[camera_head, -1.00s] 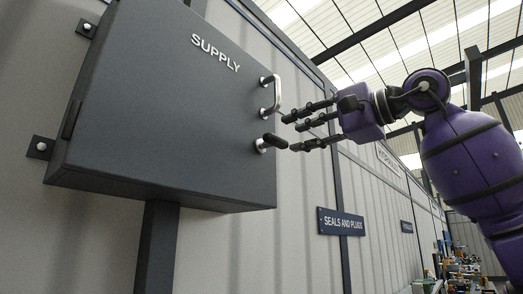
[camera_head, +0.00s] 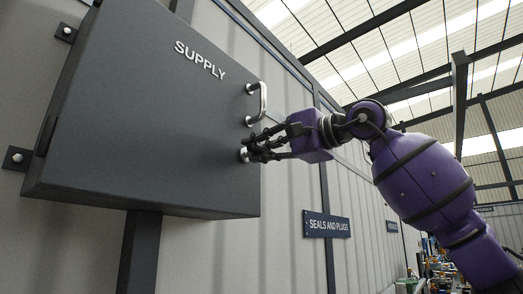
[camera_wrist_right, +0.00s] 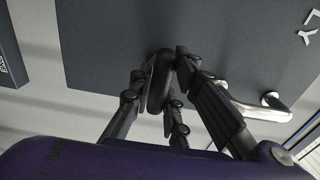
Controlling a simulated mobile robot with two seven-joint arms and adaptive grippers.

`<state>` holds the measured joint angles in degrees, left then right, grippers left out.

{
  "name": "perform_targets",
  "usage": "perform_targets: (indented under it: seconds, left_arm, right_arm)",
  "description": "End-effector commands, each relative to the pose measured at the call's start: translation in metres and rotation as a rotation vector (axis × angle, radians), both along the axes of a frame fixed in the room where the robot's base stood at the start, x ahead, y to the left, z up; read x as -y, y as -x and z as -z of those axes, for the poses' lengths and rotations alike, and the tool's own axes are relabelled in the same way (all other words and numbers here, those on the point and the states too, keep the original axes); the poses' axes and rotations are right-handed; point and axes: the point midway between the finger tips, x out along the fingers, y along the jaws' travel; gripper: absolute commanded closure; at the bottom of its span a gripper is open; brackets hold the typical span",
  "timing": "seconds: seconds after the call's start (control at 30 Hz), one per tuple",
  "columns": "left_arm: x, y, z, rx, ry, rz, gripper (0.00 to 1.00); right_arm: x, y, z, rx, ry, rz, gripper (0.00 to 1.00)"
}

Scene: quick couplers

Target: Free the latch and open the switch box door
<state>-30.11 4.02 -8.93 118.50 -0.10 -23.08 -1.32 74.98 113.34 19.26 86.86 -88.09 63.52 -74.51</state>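The dark grey switch box (camera_head: 150,120), marked SUPPLY, hangs on the wall at the left in the head view. Its door looks shut. A bright metal pull handle (camera_head: 262,103) is on the door's right side and also shows in the right wrist view (camera_wrist_right: 250,107). Below it is the latch, whose base (camera_head: 244,155) shows behind my fingers. The latch's black lever (camera_wrist_right: 160,82) stands between the fingers of my right gripper (camera_head: 262,147) in the right wrist view. The fingers are drawn in around the lever, with the tips close against it. My left gripper is not in view.
A SEALS AND PLUGS sign (camera_head: 327,224) is on the panelled wall right of the box. A dark post (camera_head: 139,250) runs down below the box. Cluttered shelving (camera_head: 440,270) is far off at the lower right. The space before the door's right side is free apart from my arm.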

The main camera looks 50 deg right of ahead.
Motion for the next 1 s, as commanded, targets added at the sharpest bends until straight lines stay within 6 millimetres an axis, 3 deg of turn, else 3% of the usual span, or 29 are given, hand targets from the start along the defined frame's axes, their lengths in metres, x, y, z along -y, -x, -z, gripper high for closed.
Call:
perform_targets:
  seconds: [0.1,0.53,1.0]
  left_arm:
    - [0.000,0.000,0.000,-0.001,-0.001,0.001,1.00]
    - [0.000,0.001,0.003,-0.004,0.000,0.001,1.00]
    - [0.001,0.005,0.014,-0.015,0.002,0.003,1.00]
  right_arm:
    - [0.000,0.000,0.000,0.000,0.000,0.000,1.00]
    - [0.000,0.000,0.001,-0.007,-0.068,-0.001,1.00]
    - [0.000,0.000,0.001,-0.040,-0.448,0.000,1.00]
